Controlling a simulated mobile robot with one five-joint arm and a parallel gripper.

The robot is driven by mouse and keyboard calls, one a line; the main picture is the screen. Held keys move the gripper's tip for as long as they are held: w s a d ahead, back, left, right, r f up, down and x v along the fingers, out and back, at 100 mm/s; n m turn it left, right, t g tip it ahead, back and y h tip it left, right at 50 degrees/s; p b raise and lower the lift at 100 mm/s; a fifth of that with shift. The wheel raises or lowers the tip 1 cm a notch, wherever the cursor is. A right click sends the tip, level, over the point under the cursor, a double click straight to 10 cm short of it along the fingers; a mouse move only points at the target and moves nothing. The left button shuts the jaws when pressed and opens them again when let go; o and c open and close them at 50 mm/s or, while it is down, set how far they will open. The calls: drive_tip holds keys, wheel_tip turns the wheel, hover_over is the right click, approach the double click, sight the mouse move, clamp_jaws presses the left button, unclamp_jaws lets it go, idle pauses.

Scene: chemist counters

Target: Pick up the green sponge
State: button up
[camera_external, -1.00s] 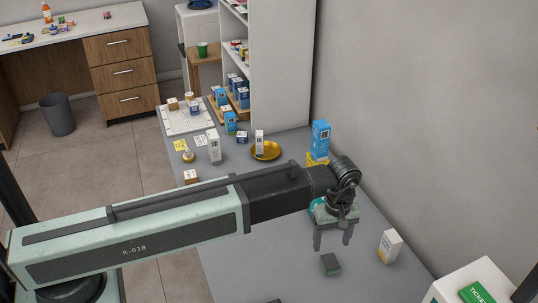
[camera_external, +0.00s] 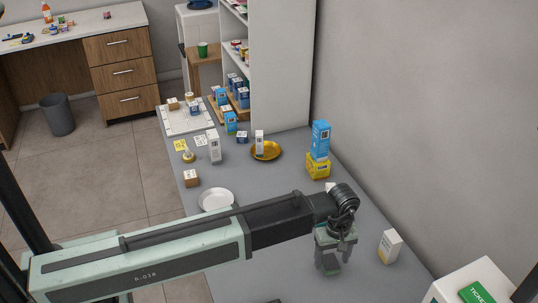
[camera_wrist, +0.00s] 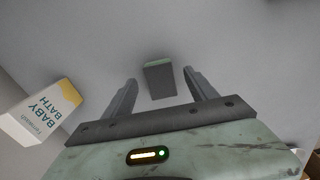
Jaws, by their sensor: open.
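The green sponge (camera_wrist: 158,80) lies on the grey counter. In the wrist view it shows a dark grey face and a thin green edge, between and slightly beyond my two fingertips. My gripper (camera_wrist: 160,84) is open, with a finger on either side of the sponge's line and a gap to each. In the external view my gripper (camera_external: 328,268) points down over the counter, and the sponge (camera_external: 332,266) is partly hidden by the fingers. I cannot tell how high the fingertips are above the counter.
A blue box on a yellow box (camera_external: 318,165), a gold dish (camera_external: 266,150) and a white plate (camera_external: 216,199) are farther back. A wall borders the right side.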

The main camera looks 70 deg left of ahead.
sight(331, 263)
drive_tip(key=shift+f, duration=0.75)
drive_tip(key=shift+r, duration=0.2)
drive_tip(key=c, duration=1.4)
wheel_tip(331, 263, up, 10)
drive_tip(key=p, duration=1)
